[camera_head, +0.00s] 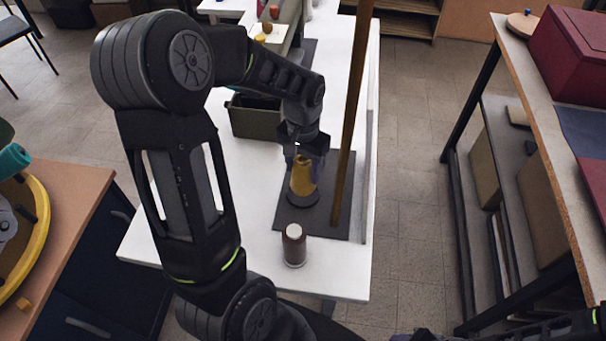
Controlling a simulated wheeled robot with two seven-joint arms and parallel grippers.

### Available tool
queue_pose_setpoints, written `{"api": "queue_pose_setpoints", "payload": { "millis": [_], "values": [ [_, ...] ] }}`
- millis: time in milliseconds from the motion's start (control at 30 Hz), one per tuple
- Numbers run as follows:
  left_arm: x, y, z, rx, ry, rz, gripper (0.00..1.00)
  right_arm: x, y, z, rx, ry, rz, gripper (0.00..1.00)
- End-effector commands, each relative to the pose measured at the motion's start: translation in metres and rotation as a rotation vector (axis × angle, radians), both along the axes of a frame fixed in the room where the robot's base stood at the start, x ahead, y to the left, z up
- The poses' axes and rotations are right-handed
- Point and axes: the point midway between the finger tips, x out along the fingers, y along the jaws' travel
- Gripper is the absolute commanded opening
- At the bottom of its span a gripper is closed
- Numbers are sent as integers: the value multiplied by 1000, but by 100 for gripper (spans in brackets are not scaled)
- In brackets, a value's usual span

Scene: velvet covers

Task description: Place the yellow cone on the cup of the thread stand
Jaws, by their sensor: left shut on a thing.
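The yellow cone (303,181) is between the fingers of my left gripper (304,154), which is shut on its upper part. The cone is about upright. A dark round cup (302,200) of the thread stand shows right below the cone's lower end; I cannot tell whether the cone touches it or is just above. The stand has a dark flat base (341,218) and a tall brown pole (352,120) to the right of the cone. My right gripper is not in view; only part of my right arm shows at the bottom right.
A brown jar-like spool with a pale top (294,246) stands in front of the stand on the white table (340,275). A dark green bin (252,123) stands behind to the left. The table's right edge is close to the stand.

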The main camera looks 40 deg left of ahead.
Motion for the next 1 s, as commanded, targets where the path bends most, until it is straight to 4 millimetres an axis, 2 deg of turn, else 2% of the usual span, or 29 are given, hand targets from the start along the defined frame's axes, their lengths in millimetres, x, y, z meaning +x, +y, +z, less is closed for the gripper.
{"api": "queue_pose_setpoints", "payload": {
  "millis": [200,600,633,867,1000],
  "values": [
    [-1,0,-28,-1,5,0,9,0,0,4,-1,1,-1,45],
    [-1,0,-35,0,2,0,9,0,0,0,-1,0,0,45],
    [-1,0,-34,0,2,0,53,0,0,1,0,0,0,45],
    [-1,0,-33,0,2,0,72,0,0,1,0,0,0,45],
    [-1,0,-33,0,2,0,73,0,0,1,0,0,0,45]
  ]
}}
